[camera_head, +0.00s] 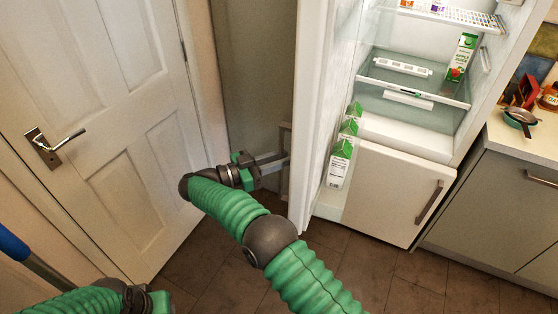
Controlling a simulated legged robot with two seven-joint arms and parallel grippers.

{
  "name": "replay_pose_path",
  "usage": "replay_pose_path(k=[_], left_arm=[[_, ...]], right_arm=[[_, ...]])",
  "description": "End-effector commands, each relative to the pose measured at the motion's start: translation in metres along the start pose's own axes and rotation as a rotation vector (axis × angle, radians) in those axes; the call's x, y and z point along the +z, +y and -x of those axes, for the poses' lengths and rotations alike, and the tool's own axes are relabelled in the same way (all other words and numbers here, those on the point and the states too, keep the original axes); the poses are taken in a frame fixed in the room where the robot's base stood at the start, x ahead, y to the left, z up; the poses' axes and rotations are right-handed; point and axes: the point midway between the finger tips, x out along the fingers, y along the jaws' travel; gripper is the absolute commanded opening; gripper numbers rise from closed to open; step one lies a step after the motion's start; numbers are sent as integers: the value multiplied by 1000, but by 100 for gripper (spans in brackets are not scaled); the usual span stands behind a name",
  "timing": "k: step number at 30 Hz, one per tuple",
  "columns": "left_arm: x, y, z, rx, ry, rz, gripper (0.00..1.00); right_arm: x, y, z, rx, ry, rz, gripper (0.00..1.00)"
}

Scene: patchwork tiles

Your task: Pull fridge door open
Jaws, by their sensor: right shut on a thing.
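The fridge door (308,110) stands wide open and shows edge-on, with green-topped cartons (340,162) on its inner shelf. The lit fridge interior (405,95) is exposed, with shelves and a carton (461,57) inside. My right gripper (262,166) is at the outer side of the door, shut on the door handle (284,160). The exact contact at the fingertips is small and hard to see. My left arm shows at the bottom left, with part of the left gripper (160,302) at the frame's lower edge; its fingers are not clear.
A white room door (110,120) with a metal handle (55,148) stands at the left, near the fridge door's outer side. A lower closed compartment (390,195) lies under the open fridge. A counter with a pan (522,116) is at the right. Brown floor tiles (370,265) are clear in front.

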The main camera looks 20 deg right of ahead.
Motion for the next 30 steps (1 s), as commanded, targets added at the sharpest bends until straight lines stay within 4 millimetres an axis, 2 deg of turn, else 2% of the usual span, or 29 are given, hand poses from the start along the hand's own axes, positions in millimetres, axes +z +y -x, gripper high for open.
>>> replay_pose_path(k=[7,8,13,25,28,30], left_arm=[[0,0,0,0,0,0,36],[0,0,0,0,0,0,36],[0,0,0,0,0,0,36],[0,0,1,0,0,0,36],[-2,0,8,0,0,0,36],[-4,0,19,0,0,0,36]], right_arm=[[-4,-1,-3,2,7,-4,0],[-4,-1,-3,2,7,-4,20],[-2,-1,-1,1,5,-2,42],[-2,0,2,0,5,-1,42],[-12,0,2,0,4,-1,42],[-27,0,2,1,5,-2,42]])
